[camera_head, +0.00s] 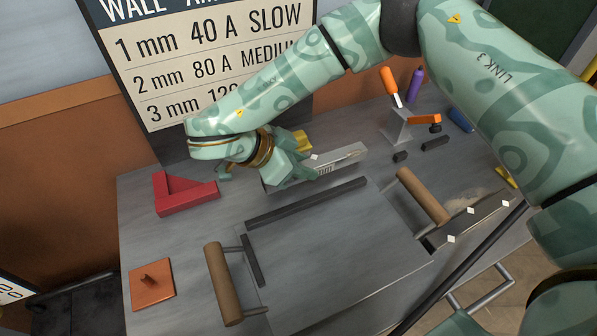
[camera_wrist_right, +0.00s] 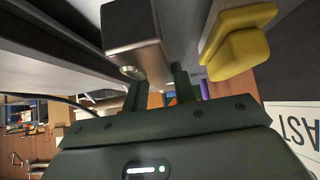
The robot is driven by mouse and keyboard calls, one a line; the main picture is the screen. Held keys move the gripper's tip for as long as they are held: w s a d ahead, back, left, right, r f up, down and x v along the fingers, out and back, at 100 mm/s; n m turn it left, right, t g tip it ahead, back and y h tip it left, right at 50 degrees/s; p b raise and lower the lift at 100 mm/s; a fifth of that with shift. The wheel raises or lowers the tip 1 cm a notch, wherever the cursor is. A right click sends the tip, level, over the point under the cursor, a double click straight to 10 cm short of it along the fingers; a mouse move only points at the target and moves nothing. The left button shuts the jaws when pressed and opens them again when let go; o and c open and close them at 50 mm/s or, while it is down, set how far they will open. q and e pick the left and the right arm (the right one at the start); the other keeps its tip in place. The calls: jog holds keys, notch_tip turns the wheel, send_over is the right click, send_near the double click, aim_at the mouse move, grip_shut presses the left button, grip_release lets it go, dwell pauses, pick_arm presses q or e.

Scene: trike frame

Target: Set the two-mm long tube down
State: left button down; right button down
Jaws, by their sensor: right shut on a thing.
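A long silver square tube (camera_head: 345,160) lies across the back of the work table in the head view, with dark marks on its side too small to read. My right gripper (camera_head: 296,158) is shut on its left part. In the right wrist view the tube's grey side (camera_wrist_right: 140,62) shows close up at the fingers (camera_wrist_right: 165,92). I cannot tell whether the tube touches the table top. My left gripper is not in view.
A red angle block (camera_head: 185,193) and an orange square (camera_head: 152,285) are at left. A yellow block (camera_wrist_right: 238,52) is beside the tube.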

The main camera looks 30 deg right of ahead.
notch_tip(320, 180, down, 2)
jog(key=shift+w+f, duration=0.1)
jog(key=shift+r, duration=0.3)
jog(key=c, duration=1.1)
grip_release()
jog(key=shift+f, duration=0.15)
